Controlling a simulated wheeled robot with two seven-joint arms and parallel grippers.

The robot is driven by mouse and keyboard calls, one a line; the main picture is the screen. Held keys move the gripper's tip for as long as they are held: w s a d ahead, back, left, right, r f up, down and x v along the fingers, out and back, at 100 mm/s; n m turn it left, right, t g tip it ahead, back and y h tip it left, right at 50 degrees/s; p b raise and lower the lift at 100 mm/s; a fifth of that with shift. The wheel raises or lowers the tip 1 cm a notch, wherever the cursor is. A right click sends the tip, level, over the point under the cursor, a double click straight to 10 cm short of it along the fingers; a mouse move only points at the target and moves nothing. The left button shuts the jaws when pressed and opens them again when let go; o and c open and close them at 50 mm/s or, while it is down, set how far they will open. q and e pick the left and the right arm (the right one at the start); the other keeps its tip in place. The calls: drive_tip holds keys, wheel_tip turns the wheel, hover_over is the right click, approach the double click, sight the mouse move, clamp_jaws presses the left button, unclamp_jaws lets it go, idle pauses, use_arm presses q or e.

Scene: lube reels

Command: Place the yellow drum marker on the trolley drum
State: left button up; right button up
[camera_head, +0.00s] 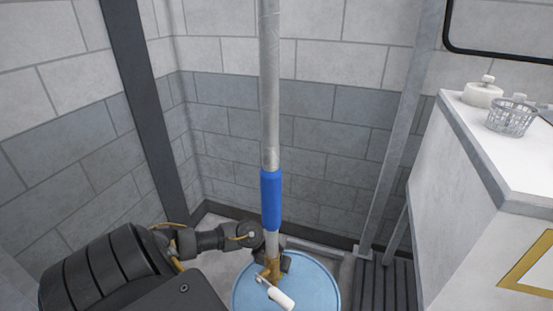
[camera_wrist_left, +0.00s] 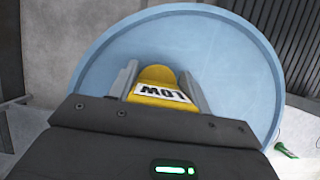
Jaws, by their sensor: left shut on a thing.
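The yellow drum marker (camera_wrist_left: 160,84) carries a white label reading "LOW", upside down in the left wrist view. My left gripper (camera_wrist_left: 158,76) is shut on it, one grey finger on each side. The blue drum (camera_head: 316,284) stands at the bottom of the head view, and its round lid (camera_wrist_left: 215,48) fills much of the left wrist view behind the marker. My left gripper is over the lid, partly behind the upright pipe in the head view. I cannot tell whether the marker touches the lid. My right gripper is not in view.
A white counter (camera_head: 520,165) with a wire basket (camera_head: 511,117) is at right. Block walls close the back. A small green object (camera_wrist_left: 286,150) lies on the floor.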

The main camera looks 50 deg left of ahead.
use_arm(q)
drive_tip(key=o, duration=0.9)
drive_tip(key=shift+o, duration=0.2)
drive_tip(key=shift+r, duration=0.25)
drive_tip(key=p+v, duration=0.5)
drive_tip(key=v, duration=0.6)
drive_tip(key=shift+s+r+p, duration=0.25)
drive_tip(key=shift+p, duration=0.15)
drive_tip(key=shift+d, duration=0.1)
